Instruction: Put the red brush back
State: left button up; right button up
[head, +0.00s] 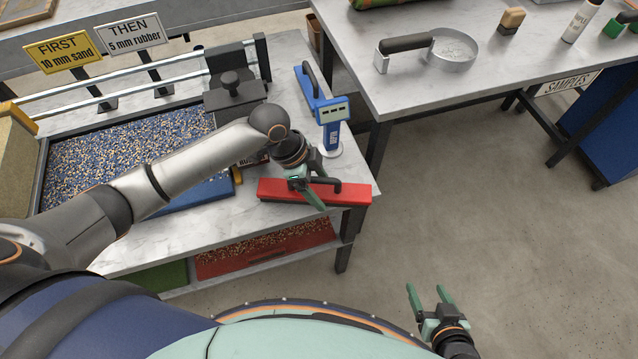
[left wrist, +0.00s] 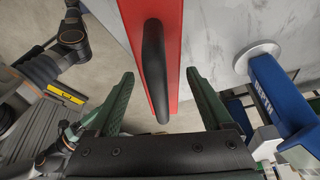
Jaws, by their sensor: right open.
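The red brush (head: 352,197) lies on the near right corner of the marble-topped table (head: 285,225), with its black handle upward. Its red body also shows in the left wrist view (left wrist: 174,50). My left gripper (head: 312,190) is over the brush, fingers pointing down. In the left wrist view, the open fingers (left wrist: 160,75) appear on either side of the black handle (left wrist: 154,60); no contact shows. My right gripper (head: 430,290) is open and empty, low over the floor at the right.
A blue display gauge (head: 333,112) stands just behind the red brush. A blue brush (head: 304,84) lies farther back. A tray of speckled granules (head: 120,150) fills the table's left side. Open floor lies to the right.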

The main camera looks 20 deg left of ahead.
pick_arm(q)
jog(key=p+v, duration=0.1)
jog(key=v, duration=1.1)
jog(key=shift+r, duration=0.2)
jog(key=shift+s, duration=0.1)
